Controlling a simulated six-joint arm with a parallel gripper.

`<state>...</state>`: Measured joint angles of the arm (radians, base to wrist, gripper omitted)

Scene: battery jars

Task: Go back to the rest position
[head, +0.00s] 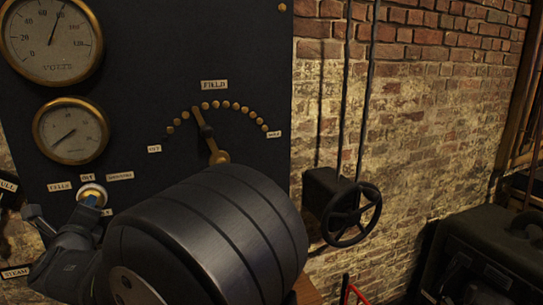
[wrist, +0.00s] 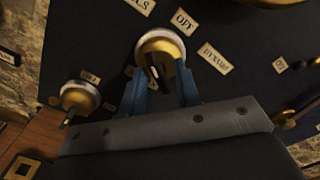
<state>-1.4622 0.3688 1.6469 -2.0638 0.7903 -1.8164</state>
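My gripper (head: 88,203) is at the dark panel (head: 240,60), in front of a round brass selector switch (head: 95,190) with a pale rim. In the wrist view, my gripper (wrist: 162,82) has two blue fingers standing apart, one on each side of the switch's short dark handle (wrist: 155,72). Gaps show between the handle and the fingers, so the gripper looks open. I cannot tell whether either finger touches the brass switch (wrist: 160,45). Labels for cells, off and dynamo surround it. My arm hides the lower panel in the head view.
Two round gauges (head: 70,130) are at the panel's left. A field dial with a brass lever (head: 216,152) is above my arm. A black handwheel (head: 351,214) sticks out at the right. Another brass knob (wrist: 80,97) is at the left in the wrist view.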

